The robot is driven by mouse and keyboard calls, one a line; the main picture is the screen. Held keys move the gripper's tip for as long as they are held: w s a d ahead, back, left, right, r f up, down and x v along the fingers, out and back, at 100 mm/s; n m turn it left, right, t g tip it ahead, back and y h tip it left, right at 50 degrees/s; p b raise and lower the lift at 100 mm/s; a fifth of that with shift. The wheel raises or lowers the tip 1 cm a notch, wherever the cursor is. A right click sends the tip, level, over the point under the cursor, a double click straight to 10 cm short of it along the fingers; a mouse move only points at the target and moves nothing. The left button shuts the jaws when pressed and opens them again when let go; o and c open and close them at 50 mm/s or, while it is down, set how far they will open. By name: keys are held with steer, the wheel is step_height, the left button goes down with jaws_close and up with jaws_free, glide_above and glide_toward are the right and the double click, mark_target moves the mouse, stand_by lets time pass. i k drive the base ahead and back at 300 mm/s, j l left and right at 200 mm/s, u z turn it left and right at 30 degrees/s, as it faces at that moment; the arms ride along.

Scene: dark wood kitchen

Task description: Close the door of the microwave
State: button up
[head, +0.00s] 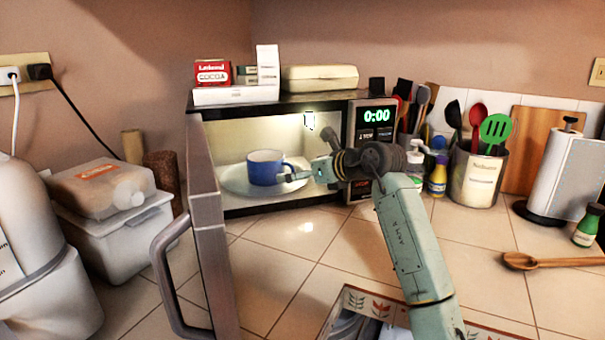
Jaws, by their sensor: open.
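The microwave (196,108) stands on the counter with its lit interior showing. Its door (208,210) is swung wide open toward me on the left, with a curved grey handle (163,270) on its outer side. Inside, a blue mug (264,168) stands on the glass turntable plate (236,184). My gripper (302,167) is in front of the cavity opening, just right of the mug, pointing left and open. One finger appears close to the mug's handle; whether it touches cannot be told. The control panel (375,130) reads 0:00 and is partly hidden behind my arm.
Boxes (235,75) and a cream case (320,78) lie on top of the microwave. White containers (115,225) crowd the left side near the door. A utensil crock (475,175), paper towel roll (567,175) and wooden spoon (545,262) are at right. Tiles before the cavity are clear.

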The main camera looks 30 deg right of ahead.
mark_target(205, 216)
steer(key=k+l, duration=0.2)
steer(key=k, duration=0.3)
steer(key=k+l, duration=0.2)
steer(key=k, duration=0.25)
steer(key=k+l, duration=0.2)
steer(key=k, duration=0.3)
